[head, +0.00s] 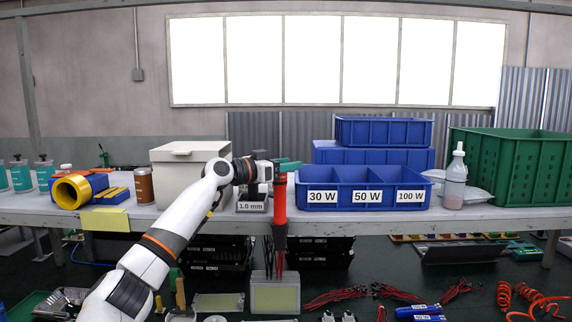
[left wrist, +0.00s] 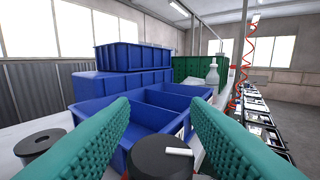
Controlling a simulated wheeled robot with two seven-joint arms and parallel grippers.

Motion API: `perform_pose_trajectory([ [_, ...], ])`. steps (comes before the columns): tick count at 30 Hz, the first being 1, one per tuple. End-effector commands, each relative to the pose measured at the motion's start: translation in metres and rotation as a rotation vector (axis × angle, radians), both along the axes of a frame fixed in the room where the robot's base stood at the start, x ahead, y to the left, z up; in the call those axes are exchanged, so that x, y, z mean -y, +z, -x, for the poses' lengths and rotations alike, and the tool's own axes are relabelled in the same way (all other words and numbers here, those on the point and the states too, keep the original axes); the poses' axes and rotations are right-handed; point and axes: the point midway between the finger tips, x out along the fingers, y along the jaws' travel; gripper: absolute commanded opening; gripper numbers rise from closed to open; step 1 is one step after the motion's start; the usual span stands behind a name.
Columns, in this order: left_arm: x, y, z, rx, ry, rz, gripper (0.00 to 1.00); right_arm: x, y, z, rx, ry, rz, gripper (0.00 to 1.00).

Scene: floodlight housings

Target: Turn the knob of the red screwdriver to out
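The red screwdriver (head: 280,200) stands upright at the front edge of the bench, with a dark lower part. In the left wrist view its black round knob (left wrist: 160,160) carries a white mark lying roughly sideways. My left gripper (head: 288,165) is at the screwdriver's top. Its green fingers (left wrist: 158,110) are spread, with the knob low between them and gaps at both sides. In the head view the fingers hide the knob. I cannot read any setting on the knob. My right gripper is in neither view.
Blue divided bins (head: 366,204) labelled 30 W, 50 W and 100 W stand right of the screwdriver. A block labelled 1.0 mm (head: 251,206) and a pale lidded box (head: 180,165) are left. A spray bottle (head: 455,185) and green crate (head: 508,165) stand farther right.

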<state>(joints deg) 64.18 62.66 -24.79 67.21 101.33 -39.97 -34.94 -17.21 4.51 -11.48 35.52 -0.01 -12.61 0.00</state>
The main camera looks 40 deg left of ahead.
Motion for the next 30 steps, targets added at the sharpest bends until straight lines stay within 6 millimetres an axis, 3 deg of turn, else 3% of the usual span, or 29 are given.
perform_pose_trajectory([
  [1,0.0,0.0,0.0,0.0,0.0,0.0,0.34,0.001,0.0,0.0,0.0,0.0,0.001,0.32],
  [7,0.0,0.0,0.0,0.0,0.0,0.0,0.02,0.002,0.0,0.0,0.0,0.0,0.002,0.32],
  [8,0.0,0.0,0.0,0.0,0.0,0.0,0.0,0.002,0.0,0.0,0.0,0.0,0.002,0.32],
  [22,0.003,0.002,0.0,0.004,-0.145,0.009,0.0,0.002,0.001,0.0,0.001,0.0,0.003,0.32],
  [30,0.007,0.006,0.002,0.003,-0.336,0.009,0.0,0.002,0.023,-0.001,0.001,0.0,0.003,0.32],
])
